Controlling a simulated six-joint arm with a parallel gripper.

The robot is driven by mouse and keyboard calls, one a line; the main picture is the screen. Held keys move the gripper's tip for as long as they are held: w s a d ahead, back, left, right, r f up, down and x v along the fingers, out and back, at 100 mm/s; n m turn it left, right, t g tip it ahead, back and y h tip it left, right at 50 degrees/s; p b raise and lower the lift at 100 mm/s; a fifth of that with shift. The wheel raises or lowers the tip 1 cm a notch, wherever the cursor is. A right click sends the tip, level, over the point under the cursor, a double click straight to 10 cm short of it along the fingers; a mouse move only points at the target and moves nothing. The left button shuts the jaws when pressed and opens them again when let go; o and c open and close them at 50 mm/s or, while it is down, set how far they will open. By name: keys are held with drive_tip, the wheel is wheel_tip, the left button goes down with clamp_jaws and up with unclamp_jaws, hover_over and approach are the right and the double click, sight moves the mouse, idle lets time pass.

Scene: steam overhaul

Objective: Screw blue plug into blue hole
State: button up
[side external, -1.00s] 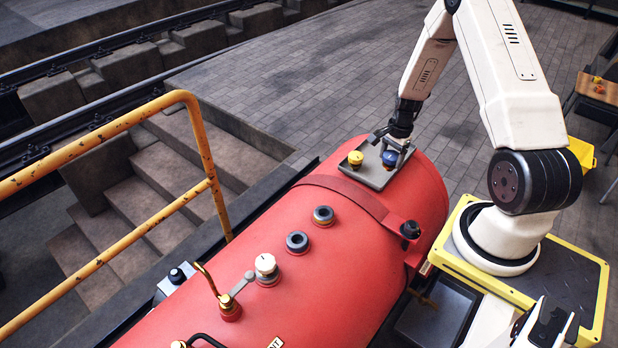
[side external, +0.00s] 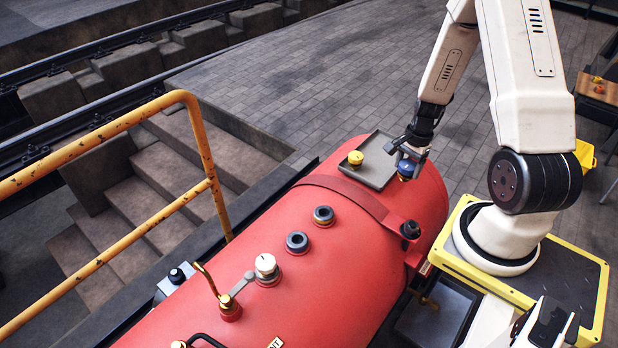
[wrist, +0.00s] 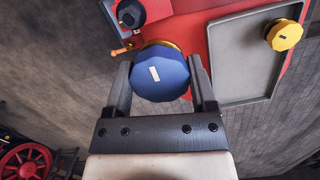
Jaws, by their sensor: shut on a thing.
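The blue plug (side external: 406,168) is a faceted blue knob with a brass-coloured part below it. My gripper (side external: 412,158) is shut on it and holds it just off the right edge of the grey tray, over the red boiler. In the wrist view the blue plug (wrist: 160,76) sits between the two dark fingers of my gripper (wrist: 162,85), with a pale mark on its top. Two dark-ringed holes with bluish centres, a nearer one (side external: 297,242) and a farther one (side external: 323,215), are on the boiler top. I cannot tell which is the blue hole.
The grey tray (side external: 379,178) on the red boiler (side external: 330,270) holds a yellow plug (side external: 355,158). A white-topped fitting (side external: 266,266), a brass lever (side external: 207,281) and a dark knob (side external: 410,229) rise from the boiler. A yellow railing (side external: 205,145) stands at the left.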

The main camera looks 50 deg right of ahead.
drive_tip(key=shift+w, duration=0.1)
idle(0.4)
drive_tip(key=shift+w+a+f, duration=0.15)
drive_tip(key=shift+w+a, duration=0.2)
drive_tip(key=shift+w, duration=0.1)
drive_tip(key=w+a+f+n, duration=0.1)
drive_tip(key=w+a+n, duration=0.1)
drive_tip(key=w+a, duration=0.3)
drive_tip(key=w+a+f+n, duration=0.2)
drive_tip(key=w+a, duration=0.2)
drive_tip(key=a, duration=0.8)
drive_tip(key=w+a+f+n, duration=0.2)
drive_tip(key=w+a, duration=0.3)
drive_tip(key=a, duration=0.4)
drive_tip(key=shift+w+a+g, duration=0.25)
drive_tip(key=shift+w+g, duration=0.05)
drive_tip(key=shift+w, duration=0.05)
drive_tip(key=shift+f, duration=0.15)
drive_tip(key=shift+f, duration=2.4)
drive_tip(key=shift+f, duration=1.35)
